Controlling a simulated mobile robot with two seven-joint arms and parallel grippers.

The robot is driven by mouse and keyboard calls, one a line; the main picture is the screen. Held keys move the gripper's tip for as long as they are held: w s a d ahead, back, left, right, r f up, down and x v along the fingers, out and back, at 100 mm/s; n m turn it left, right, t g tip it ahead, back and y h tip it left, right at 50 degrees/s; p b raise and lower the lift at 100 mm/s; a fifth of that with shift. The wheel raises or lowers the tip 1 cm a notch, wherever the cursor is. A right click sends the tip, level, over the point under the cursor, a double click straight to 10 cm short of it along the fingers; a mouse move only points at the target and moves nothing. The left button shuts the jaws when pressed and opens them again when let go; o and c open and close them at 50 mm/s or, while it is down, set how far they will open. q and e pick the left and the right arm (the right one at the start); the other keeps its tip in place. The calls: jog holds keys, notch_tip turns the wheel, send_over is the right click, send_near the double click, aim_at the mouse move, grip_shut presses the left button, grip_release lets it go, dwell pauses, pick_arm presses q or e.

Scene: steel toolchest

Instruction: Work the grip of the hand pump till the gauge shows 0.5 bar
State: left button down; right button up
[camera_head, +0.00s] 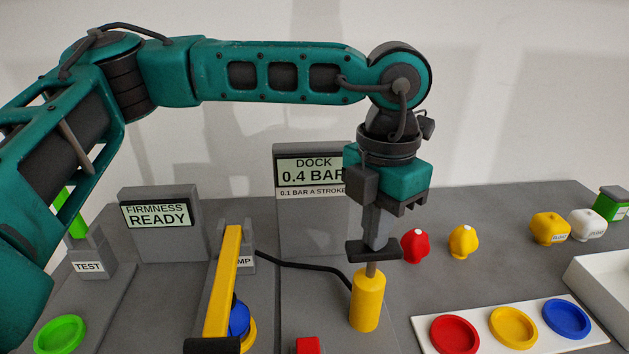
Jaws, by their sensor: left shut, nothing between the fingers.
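The hand pump has a yellow barrel (367,300) standing upright, with a short length of grey rod showing above it. Its dark crossbar grip (360,253) sits on top of the rod. My left gripper (376,240) points straight down, shut and empty, with its fingertips at the top of the grip. They seem to touch it, though the exact contact is hard to tell. The gauge (311,170) behind reads "DOCK 0.4 BAR" and "0.1 BAR A STROKE"; my gripper covers its right edge. My right gripper is out of view.
A yellow lever (222,285) stands left of the pump, near a blue piece (239,318). A black hose (310,266) runs behind the barrel. A "FIRMNESS READY" display (160,217) stands left. Red (415,246) and yellow (463,242) pieces stand right, behind a white tray (485,325) with coloured dishes.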

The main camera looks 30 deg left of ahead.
pick_arm(q)
jog(key=shift+f+b, duration=0.45)
jog(key=shift+f, duration=0.2)
jog(key=shift+f+b, duration=0.85)
jog(key=shift+f, duration=0.2)
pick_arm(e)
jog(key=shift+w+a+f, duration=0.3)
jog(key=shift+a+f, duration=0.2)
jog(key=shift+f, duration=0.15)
pick_arm(q)
jog(key=shift+r, duration=0.1)
jog(key=shift+r+p, duration=1.75)
jog(key=shift+r, duration=1.05)
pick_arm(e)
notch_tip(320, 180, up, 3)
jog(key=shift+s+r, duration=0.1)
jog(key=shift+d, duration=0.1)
